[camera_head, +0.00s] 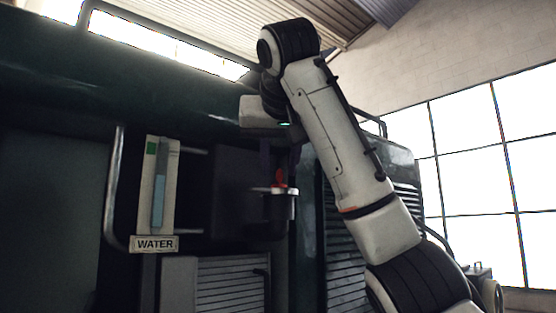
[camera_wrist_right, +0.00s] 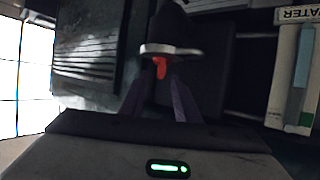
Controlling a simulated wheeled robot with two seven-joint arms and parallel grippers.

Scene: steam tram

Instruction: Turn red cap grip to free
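The red cap grip (camera_head: 280,178) stands up from a silver-rimmed cap (camera_head: 275,190) on top of a black filler pipe (camera_head: 278,209) on the dark green tram side. In the right wrist view the red grip (camera_wrist_right: 160,66) shows against the pale cap rim (camera_wrist_right: 170,50). My right gripper (camera_head: 280,166) points down just above the cap. Its two dark purple fingers are apart, and in the wrist view the fingertips (camera_wrist_right: 159,82) lie on either side of the grip's near end. I cannot tell whether they touch it. My left gripper is not in view.
A water gauge (camera_head: 159,185) with a WATER plate (camera_head: 155,244) is left of the cap. A bent handrail (camera_head: 112,190) stands further left. Louvred panels (camera_head: 232,285) lie below, and others (camera_head: 345,262) to the right. Open room lies towards the windows (camera_head: 470,150).

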